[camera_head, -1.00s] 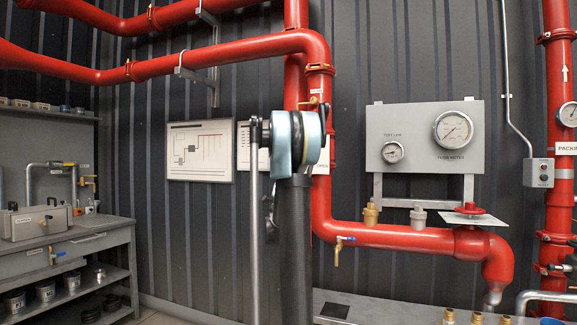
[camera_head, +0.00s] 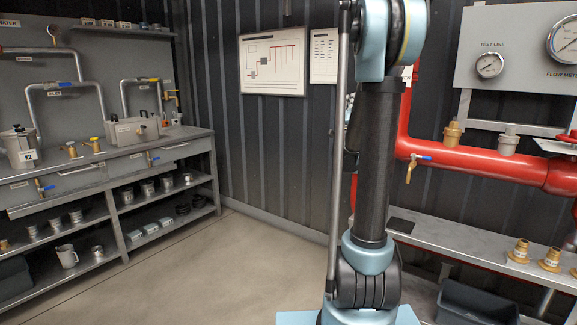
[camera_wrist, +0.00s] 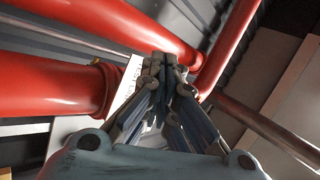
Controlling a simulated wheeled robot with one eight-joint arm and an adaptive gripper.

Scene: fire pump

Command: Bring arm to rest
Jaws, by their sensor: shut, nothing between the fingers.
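My gripper (camera_wrist: 168,75) shows in the wrist view with its fingers drawn together and nothing between them. Red pipes pass close around it in that view, one large pipe (camera_wrist: 50,90) at the left and another (camera_wrist: 228,45) at the right. I cannot tell whether the gripper touches any of them. In the head view my arm stands upright right of centre, and its gripper end is out of the picture.
A grey workbench (camera_head: 80,165) with pots and fittings stands at the left. A low shelf (camera_head: 460,240) with brass fittings (camera_head: 518,250) runs along the wall at the right, above a dark bin (camera_head: 475,303). The floor (camera_head: 200,275) between is clear. A gauge panel (camera_head: 510,60) hangs at the upper right.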

